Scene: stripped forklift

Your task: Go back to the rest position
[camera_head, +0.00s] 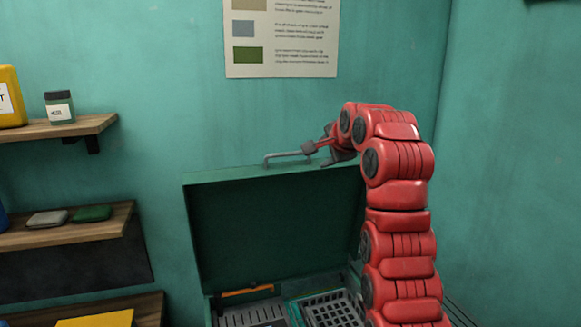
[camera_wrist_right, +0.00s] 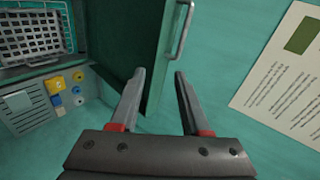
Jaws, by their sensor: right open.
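My right gripper (camera_head: 322,152) is at the end of the red arm, near the top right corner of the raised lid (camera_head: 270,225) of a green case. In the right wrist view its two fingers (camera_wrist_right: 160,76) stand apart with nothing held between them. The lid (camera_wrist_right: 125,45) reaches behind the left finger in that view. The lid's metal handle (camera_head: 287,157) is on its top edge, close to the gripper, and also shows beyond the fingertips in the wrist view (camera_wrist_right: 183,28). I cannot tell whether a finger touches the lid. My left gripper is out of view.
The case holds a grey grid panel (camera_head: 330,310) and an orange-handled item (camera_head: 247,291). Wooden shelves (camera_head: 65,235) with containers stand at the left. A printed poster (camera_head: 281,38) hangs on the teal wall behind. The wall to the right of the arm is bare.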

